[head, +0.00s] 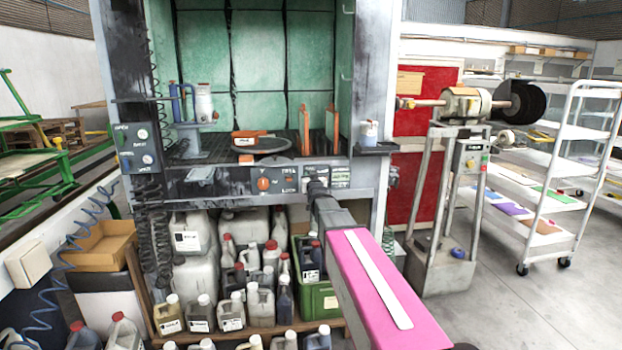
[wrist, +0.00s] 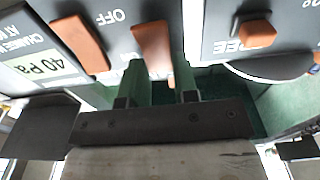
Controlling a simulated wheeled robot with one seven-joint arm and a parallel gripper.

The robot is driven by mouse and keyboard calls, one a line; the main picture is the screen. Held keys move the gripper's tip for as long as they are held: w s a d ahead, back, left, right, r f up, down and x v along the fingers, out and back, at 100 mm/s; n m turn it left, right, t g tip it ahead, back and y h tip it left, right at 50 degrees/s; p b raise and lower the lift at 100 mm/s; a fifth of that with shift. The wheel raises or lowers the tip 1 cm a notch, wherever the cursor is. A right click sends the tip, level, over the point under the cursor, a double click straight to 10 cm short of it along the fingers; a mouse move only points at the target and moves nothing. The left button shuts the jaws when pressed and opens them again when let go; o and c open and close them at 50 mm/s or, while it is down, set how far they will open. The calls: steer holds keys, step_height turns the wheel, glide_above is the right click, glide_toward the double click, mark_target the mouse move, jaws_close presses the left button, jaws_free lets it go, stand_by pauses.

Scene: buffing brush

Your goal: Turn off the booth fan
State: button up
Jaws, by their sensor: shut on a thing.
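The spray booth's control panel (head: 220,183) runs along the front edge below the green-walled booth. My gripper (head: 318,186) is at the right part of this panel and partly hides it. In the wrist view, my gripper (wrist: 162,78) has its two green-grey fingers on either side of an orange switch lever (wrist: 153,45) beside the word OFF. The fingers are shut on the lever, though the contact is partly hidden. Which position the switch is in is not clear.
A second orange part (wrist: 80,42) sits beside a 40 Pa label (wrist: 45,66). An orange knob (wrist: 257,29) sits on the other side; it also shows in the head view (head: 263,184). Canisters (head: 262,300) crowd the space below. A buffing machine (head: 466,104) stands to the right.

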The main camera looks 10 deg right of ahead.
steer(key=shift+s+f+t, duration=0.15)
steer(key=shift+f+t, duration=0.2)
steer(key=shift+t, duration=0.85)
steer(key=o, duration=0.9)
steer(key=shift+s, duration=0.1)
steer(key=v, duration=1)
steer(key=shift+s+f, duration=0.15)
steer(key=shift+s, duration=0.15)
steer(key=shift+f, duration=0.1)
